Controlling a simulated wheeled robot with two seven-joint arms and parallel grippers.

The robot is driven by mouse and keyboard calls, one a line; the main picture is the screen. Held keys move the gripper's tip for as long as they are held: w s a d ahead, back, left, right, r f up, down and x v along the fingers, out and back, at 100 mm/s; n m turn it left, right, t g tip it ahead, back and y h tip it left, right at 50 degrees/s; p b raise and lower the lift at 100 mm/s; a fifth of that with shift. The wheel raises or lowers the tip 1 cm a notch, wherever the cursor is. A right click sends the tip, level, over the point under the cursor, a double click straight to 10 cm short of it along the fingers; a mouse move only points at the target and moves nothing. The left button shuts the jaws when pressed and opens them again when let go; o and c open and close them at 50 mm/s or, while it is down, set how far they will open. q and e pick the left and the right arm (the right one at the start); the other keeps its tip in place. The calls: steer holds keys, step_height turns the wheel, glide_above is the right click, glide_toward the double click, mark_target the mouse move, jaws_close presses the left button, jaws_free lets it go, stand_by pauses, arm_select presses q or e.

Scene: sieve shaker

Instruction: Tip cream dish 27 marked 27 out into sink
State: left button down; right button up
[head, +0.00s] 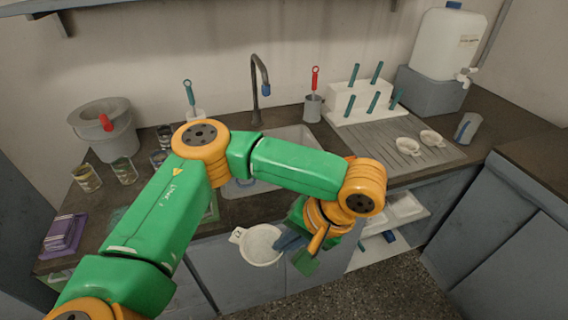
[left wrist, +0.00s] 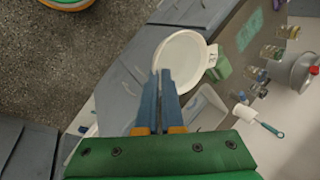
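The cream dish (head: 262,244) is a round, shallow bowl with a small tab that carries dark marks too small to read surely. It hangs in front of the counter, over the cabinet fronts, and looks roughly level. It also shows in the left wrist view (left wrist: 181,58). My left gripper (head: 284,241) is shut on its rim; the blue fingers (left wrist: 158,85) meet at the dish's edge. The sink (head: 296,137) lies behind, partly hidden by my left arm. Its edge shows in the left wrist view (left wrist: 207,108). My right gripper is in neither view.
A tap (head: 257,88) stands behind the sink. Two cream dishes (head: 408,146) (head: 432,138) lie on the draining board (head: 400,165) at right. Jars (head: 124,171), a grey pot (head: 104,130) and purple trays (head: 64,235) stand at left. A white peg rack (head: 358,105) is at the back.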

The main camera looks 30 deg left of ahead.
arm_select(q)
steer(key=shift+s+d+r+m+t, duration=0.1)
steer(key=shift+d+r+m+t, duration=0.2)
steer(key=shift+m, duration=0.3)
steer(key=shift+s+d+r+m+t, duration=0.1)
steer(key=shift+d+r+m+t, duration=0.15)
steer(key=shift+m, duration=0.35)
steer(key=shift+a+f, duration=0.1)
steer(key=shift+f, duration=0.05)
